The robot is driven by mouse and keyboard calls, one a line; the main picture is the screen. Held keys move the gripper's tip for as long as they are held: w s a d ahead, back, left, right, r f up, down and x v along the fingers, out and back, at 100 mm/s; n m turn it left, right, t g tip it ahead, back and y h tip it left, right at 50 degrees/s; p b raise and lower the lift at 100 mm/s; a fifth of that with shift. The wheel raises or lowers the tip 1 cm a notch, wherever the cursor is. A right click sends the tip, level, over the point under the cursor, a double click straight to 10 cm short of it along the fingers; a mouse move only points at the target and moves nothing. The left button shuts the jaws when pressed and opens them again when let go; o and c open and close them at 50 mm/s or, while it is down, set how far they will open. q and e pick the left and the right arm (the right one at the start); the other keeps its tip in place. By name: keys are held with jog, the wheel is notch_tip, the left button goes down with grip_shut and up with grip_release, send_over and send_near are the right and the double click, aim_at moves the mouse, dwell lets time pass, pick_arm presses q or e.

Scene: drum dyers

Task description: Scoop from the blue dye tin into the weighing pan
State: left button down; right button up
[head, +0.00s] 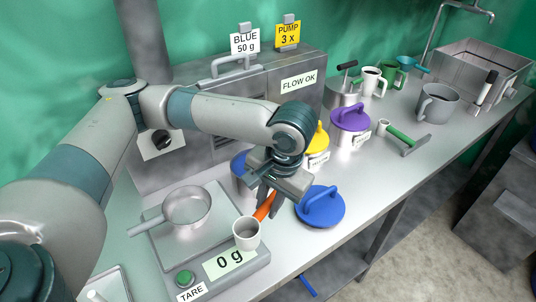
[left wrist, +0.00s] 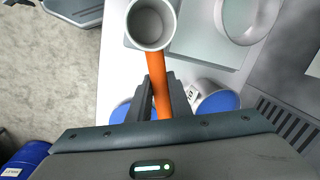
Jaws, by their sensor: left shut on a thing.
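My left gripper (head: 268,200) is shut on the orange handle of a scoop (head: 246,233). The scoop's pale cup hangs over the front of the scale, and in the left wrist view the cup (left wrist: 151,24) looks empty. The weighing pan (head: 187,206), steel with a side handle, sits on the scale left of the cup. Its rim also shows in the left wrist view (left wrist: 222,22). The blue dye tin (head: 240,168) stands behind my gripper, mostly hidden; the left wrist view shows blue in its top (left wrist: 218,101). My right gripper is out of view.
The scale display (head: 230,262) reads 0 g, with a green button (head: 184,278) beside it. A blue lid (head: 320,208) lies right of my gripper. Yellow (head: 318,140) and purple-lidded tins (head: 350,122) stand behind. A sign (head: 245,42) reads BLUE 50 g.

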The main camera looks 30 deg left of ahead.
pick_arm(q)
jog(key=m, duration=0.1)
jog(key=w+m, duration=0.2)
jog(key=shift+r+m+t, duration=0.25)
jog(key=shift+m+t, duration=0.15)
jog(key=m, duration=0.1)
jog(key=w+m, duration=0.1)
jog(key=shift+w+a+r+m, duration=0.1)
jog(key=shift+a+r+m, duration=0.1)
jog(key=shift+m, duration=0.2)
jog(key=w+a+r+m+h, duration=0.1)
jog(key=w+m, duration=0.3)
jog(key=m, duration=0.4)
jog(key=w+a+r+m+t+h+p, duration=0.1)
jog(key=w+a+m, duration=0.3)
jog(key=m, duration=0.4)
jog(key=shift+r+h, duration=0.2)
jog(key=shift+h, duration=0.4)
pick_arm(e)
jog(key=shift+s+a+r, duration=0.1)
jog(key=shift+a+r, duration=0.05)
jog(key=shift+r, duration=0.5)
pick_arm(q)
jog(key=shift+w+a, duration=0.1)
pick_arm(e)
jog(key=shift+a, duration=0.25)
pick_arm(q)
jog(key=shift+f, duration=0.15)
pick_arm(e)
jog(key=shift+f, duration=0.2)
